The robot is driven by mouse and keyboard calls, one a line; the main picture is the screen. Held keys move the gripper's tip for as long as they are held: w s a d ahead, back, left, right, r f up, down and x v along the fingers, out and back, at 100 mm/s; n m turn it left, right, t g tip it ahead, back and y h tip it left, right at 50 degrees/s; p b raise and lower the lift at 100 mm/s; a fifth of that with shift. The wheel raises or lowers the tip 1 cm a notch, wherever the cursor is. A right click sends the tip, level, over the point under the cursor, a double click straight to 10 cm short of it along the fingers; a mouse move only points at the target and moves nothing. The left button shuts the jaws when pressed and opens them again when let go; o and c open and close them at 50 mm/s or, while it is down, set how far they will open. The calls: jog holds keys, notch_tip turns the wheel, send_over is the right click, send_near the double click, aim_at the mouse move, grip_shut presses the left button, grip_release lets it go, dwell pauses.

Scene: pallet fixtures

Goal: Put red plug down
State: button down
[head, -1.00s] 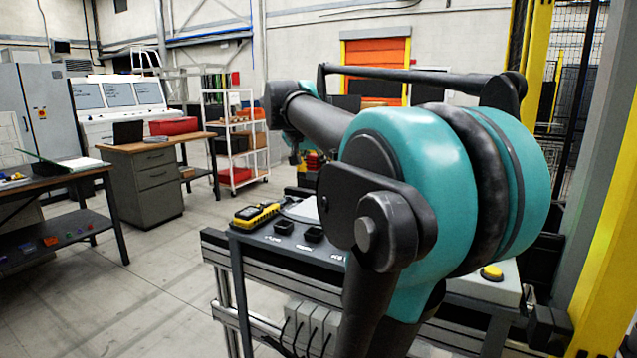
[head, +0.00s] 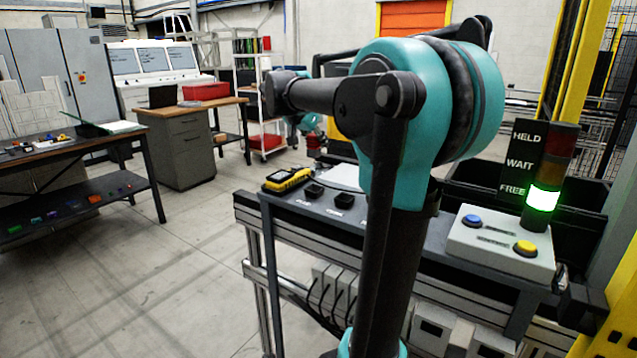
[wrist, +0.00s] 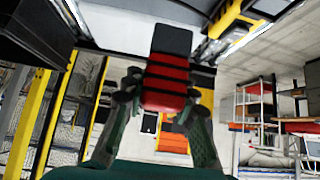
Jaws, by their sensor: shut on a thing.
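The red plug (wrist: 167,85) is a red and black ridged piece between the fingers of my gripper (wrist: 162,92) in the wrist view. My gripper is shut on it. In the head view, a small part of my teal wrist shows behind my arm, with a red and dark piece (head: 314,142) beside it, seemingly the plug in the air beyond the bench. My arm hides part of this area. Two black sockets or blocks (head: 314,191) sit on the bench (head: 400,232), with labels too small to read.
A yellow handheld device (head: 287,180) lies at the bench's left end. A button box (head: 500,245) with blue and yellow buttons stands at the right, beside a signal tower (head: 544,195) lit green at FREE. Dark bins stand behind. Open floor lies left of the bench.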

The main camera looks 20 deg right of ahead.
notch_tip(320, 180, down, 13)
jog(key=shift+r, duration=0.15)
dwell(0.4)
jog(key=c, duration=1.2)
grip_release()
jog(key=v, duration=1.2)
